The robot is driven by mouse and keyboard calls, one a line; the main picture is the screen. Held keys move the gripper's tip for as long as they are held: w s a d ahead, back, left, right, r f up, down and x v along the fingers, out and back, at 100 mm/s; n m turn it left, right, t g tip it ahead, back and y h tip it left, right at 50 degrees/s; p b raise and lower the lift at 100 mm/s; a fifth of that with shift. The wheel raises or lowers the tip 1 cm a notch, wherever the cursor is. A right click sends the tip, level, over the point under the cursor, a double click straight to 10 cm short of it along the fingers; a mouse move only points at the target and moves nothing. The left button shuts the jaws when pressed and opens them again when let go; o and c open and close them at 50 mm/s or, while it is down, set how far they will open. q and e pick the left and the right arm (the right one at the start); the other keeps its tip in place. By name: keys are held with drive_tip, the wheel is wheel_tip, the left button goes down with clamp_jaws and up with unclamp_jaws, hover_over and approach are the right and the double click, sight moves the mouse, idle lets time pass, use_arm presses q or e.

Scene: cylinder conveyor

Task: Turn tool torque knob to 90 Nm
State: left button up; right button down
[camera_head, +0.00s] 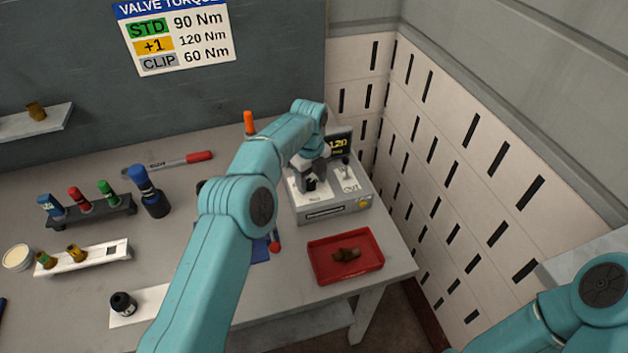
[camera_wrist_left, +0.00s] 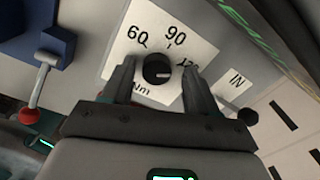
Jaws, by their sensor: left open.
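The torque knob (camera_wrist_left: 157,70) is a small round black dial on a white plate (camera_wrist_left: 150,28) marked 60, 90 and 120 in the left wrist view. A light mark on the knob seems to face the 120 side. My left gripper (camera_wrist_left: 159,64) is open, with one finger on each side of the knob; I cannot tell whether they touch it. In the head view my left gripper (camera_head: 311,178) is over the grey tool box (camera_head: 335,212) and largely hides the knob. The box's dark display (camera_head: 340,144) appears to read 120. My right gripper is out of view.
A red tray (camera_head: 318,270) with a brown part (camera_head: 346,255) lies in front of the box. A small lever (camera_head: 345,161) stands on the box, right of my gripper. The wall sign (camera_head: 178,35) lists STD 90 Nm. A slotted wall (camera_head: 440,150) closes the right side.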

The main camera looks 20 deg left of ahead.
use_arm(q)
drive_tip(key=shift+s+a+r, duration=0.15)
drive_tip(key=shift+s+r, duration=0.05)
drive_tip(key=shift+s, duration=0.05)
drive_tip(key=shift+a, duration=0.15)
drive_tip(key=shift+c, duration=0.9)
drive_tip(key=shift+w+f, duration=0.2)
drive_tip(key=c, duration=0.9)
drive_tip(key=shift+o, duration=0.2)
drive_tip(key=shift+s, duration=0.1)
drive_tip(key=shift+d+n, duration=0.2)
drive_tip(key=shift+n, duration=0.3)
drive_tip(key=n, duration=1)
drive_tip(key=shift+n, duration=0.3)
